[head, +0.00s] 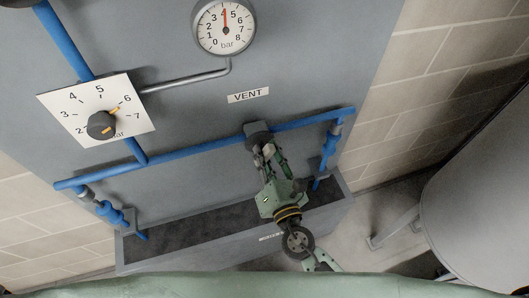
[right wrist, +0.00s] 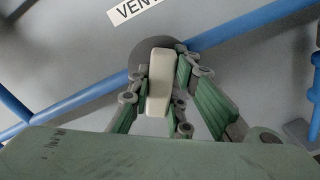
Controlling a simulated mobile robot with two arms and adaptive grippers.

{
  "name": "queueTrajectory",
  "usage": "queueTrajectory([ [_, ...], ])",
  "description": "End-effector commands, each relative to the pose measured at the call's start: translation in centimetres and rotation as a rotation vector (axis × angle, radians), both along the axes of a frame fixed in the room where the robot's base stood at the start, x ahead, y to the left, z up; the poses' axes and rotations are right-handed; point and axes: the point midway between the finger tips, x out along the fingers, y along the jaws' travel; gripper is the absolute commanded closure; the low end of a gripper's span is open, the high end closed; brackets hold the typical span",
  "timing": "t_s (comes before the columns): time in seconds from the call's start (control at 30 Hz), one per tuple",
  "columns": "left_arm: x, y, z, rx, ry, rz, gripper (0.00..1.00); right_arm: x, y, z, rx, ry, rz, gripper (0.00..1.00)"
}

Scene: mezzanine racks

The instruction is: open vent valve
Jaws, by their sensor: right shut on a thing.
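The vent valve sits on the blue pipe below the VENT label (head: 248,95). Its dark round body (head: 256,129) shows in the head view. In the right wrist view its pale handle (right wrist: 159,82) points from the dark round body toward the camera's lower edge. My right gripper (head: 264,152) is at the valve, with its green fingers on both sides of the handle, shut on it. The fingers also show in the right wrist view (right wrist: 160,95). The handle is mostly hidden by the fingers in the head view. My left gripper is not in view.
A round gauge (head: 225,27) reads about 4 bar. A white dial plate (head: 97,110) with a black knob (head: 101,125) is at the left. Blue pipe (head: 200,150) crosses the panel above a grey trough (head: 190,240). A large grey tank (head: 480,190) stands at the right.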

Motion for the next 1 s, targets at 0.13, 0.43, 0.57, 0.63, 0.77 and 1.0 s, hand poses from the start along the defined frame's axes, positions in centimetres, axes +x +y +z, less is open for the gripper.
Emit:
queueTrajectory([
  [0.13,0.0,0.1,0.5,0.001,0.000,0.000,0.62,0.0,0.0,0.1,-0.131,-0.042,0.001,1.00],
  [0.43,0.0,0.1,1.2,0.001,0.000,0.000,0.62,0.0,0.0,0.1,-0.367,-0.118,0.000,1.00],
  [0.57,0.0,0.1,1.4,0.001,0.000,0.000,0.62,0.0,0.0,0.0,-0.440,-0.141,0.001,1.00],
  [0.63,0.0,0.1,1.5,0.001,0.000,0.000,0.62,0.0,0.0,0.0,-0.471,-0.151,0.001,1.00],
  [0.77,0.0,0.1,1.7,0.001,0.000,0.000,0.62,-0.1,0.0,0.0,-0.515,-0.166,0.001,1.00],
  [1.0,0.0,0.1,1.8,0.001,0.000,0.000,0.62,0.0,0.0,-0.1,-0.552,-0.179,0.001,1.00],
])
